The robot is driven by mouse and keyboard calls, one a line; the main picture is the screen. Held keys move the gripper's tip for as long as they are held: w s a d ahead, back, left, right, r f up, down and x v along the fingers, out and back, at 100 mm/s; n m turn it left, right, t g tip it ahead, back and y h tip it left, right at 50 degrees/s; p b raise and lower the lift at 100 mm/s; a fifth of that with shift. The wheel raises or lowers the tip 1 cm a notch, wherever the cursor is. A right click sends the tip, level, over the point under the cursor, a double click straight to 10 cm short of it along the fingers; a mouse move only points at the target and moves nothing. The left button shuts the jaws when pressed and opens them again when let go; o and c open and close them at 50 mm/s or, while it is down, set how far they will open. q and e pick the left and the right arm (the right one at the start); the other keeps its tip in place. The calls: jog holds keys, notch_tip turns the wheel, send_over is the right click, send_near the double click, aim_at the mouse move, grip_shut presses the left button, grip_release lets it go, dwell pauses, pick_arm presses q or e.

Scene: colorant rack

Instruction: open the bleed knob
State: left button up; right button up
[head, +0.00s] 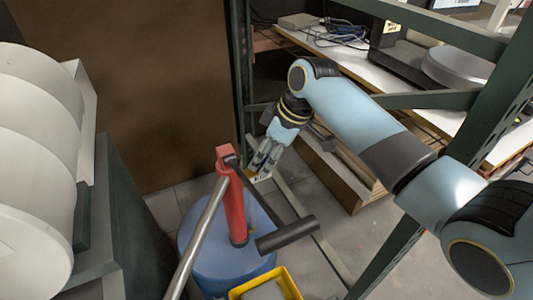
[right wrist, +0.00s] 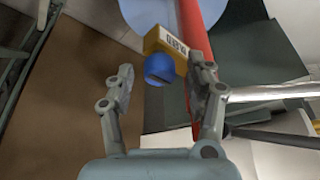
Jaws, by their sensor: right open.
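A blue bleed knob (right wrist: 159,69) sits on a yellow block (right wrist: 166,42) with a black-and-white label, beside the red pump column. My right gripper (right wrist: 161,64) is open, with one finger on each side of the knob in the right wrist view. I cannot tell whether the fingers touch it or how far beyond the tips it lies. In the head view my right gripper (head: 264,160) reaches down behind the red pump (head: 235,205); the knob cannot be made out there. My left gripper is not in view.
The pump stands on a blue round drum (head: 215,268). A silver rod (head: 197,235) and a black-handled lever (head: 287,234) extend from it. A yellow bin (head: 288,283) is in front. A green rack post (head: 425,190) and shelves stand right, large white cylinders (head: 35,170) left.

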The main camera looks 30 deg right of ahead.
jog(key=shift+c, duration=0.2)
grip_shut()
